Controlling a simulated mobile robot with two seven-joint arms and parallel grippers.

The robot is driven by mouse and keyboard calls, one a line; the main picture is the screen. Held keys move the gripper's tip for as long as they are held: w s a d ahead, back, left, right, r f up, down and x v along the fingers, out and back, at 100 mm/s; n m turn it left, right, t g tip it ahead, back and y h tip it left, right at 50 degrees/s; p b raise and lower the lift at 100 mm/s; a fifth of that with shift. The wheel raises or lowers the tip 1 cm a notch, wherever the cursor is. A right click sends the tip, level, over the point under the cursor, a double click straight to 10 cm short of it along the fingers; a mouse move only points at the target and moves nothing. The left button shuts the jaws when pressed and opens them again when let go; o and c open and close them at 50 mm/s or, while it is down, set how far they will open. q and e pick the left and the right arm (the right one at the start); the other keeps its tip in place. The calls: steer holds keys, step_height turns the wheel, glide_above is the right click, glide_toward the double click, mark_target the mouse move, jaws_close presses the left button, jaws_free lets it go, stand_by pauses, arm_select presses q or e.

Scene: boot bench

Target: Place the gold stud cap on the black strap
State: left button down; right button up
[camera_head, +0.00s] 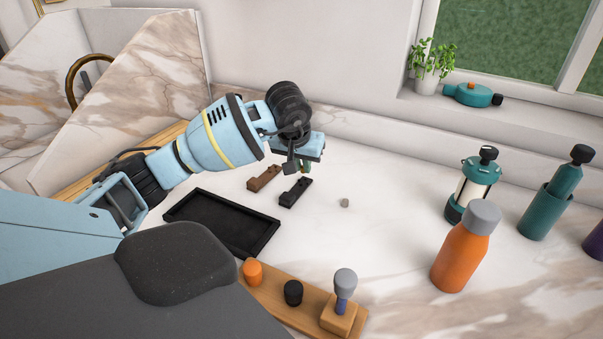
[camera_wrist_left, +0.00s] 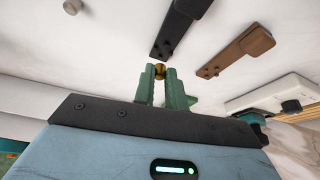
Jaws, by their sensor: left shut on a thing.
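My left gripper (camera_head: 304,168) is above the white bench, just behind the far end of the black strap (camera_head: 296,192). In the left wrist view, its green fingers (camera_wrist_left: 161,78) are shut on the small gold stud cap (camera_wrist_left: 160,71), held at the fingertips. The cap cannot be made out in the head view. The black strap (camera_wrist_left: 180,25) lies flat in front of the fingertips in the wrist view, apart from the cap. My right gripper is not in view.
A brown strap (camera_head: 265,179) lies left of the black one. A small grey piece (camera_head: 345,202) lies to the right. A black tray (camera_head: 183,208) and a wooden block with caps (camera_head: 273,294) are nearer. An orange bottle (camera_head: 462,252) and green lantern (camera_head: 473,187) stand right.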

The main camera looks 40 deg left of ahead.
mark_target(303, 184)
arm_select(q)
steer(key=shift+w+a+f, duration=0.15)
steer(key=shift+w+a, duration=0.1)
steer(key=shift+f+p, duration=0.3)
steer(key=shift+f, duration=1.3)
steer(key=shift+f, duration=0.45)
steer(key=c, duration=1.4)
jaws_free()
steer(key=shift+s+d+f, duration=0.1)
steer(key=shift+s+f, duration=0.05)
steer(key=shift+s, duration=0.05)
steer(key=shift+c, duration=0.2)
steer(key=shift+d+r, duration=0.1)
steer(key=shift+r, duration=0.2)
steer(key=v, duration=1.2)
steer(key=shift+w+a+r, duration=0.2)
steer(key=shift+r, duration=0.1)
